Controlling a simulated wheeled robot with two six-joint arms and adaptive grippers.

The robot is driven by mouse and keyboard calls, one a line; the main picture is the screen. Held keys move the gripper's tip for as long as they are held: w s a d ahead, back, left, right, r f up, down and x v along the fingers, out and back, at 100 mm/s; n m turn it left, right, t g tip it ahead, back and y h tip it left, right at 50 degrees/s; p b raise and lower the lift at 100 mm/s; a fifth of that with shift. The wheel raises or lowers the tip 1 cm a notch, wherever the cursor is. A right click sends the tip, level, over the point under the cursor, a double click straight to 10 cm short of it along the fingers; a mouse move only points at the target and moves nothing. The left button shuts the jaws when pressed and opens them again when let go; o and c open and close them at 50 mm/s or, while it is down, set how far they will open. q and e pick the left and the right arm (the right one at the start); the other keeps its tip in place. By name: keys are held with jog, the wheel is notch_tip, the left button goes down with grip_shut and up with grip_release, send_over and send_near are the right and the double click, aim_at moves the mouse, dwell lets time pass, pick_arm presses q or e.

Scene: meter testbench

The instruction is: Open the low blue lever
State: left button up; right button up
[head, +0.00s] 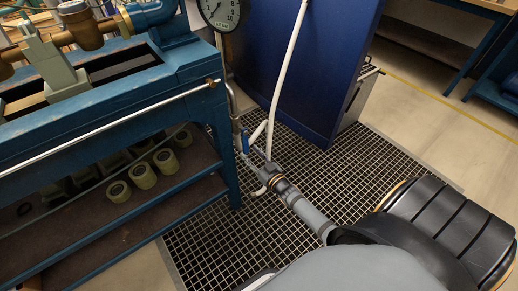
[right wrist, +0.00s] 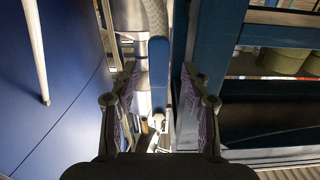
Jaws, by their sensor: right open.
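The low blue lever (head: 245,142) is a small blue handle on the pipework beside the bench leg, just above the floor grating in the head view. In the right wrist view the blue lever (right wrist: 159,62) stands long and upright between the two fingers. My right gripper (head: 257,164) reaches down from the lower right and is close to the lever; its fingers are spread, with gaps on both sides of the lever in the wrist view. Whether a finger touches it cannot be told. My left gripper is not in view.
A blue bench (head: 228,150) with shelves of round fittings (head: 142,175) stands left of the gripper. A dark blue cabinet (head: 315,70) stands on the right. A white hose (head: 287,75) hangs close by, and a pressure gauge (head: 222,12) is above. Grating (head: 205,245) covers the floor.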

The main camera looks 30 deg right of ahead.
jog(key=s, duration=0.7)
jog(key=shift+s+d, duration=0.3)
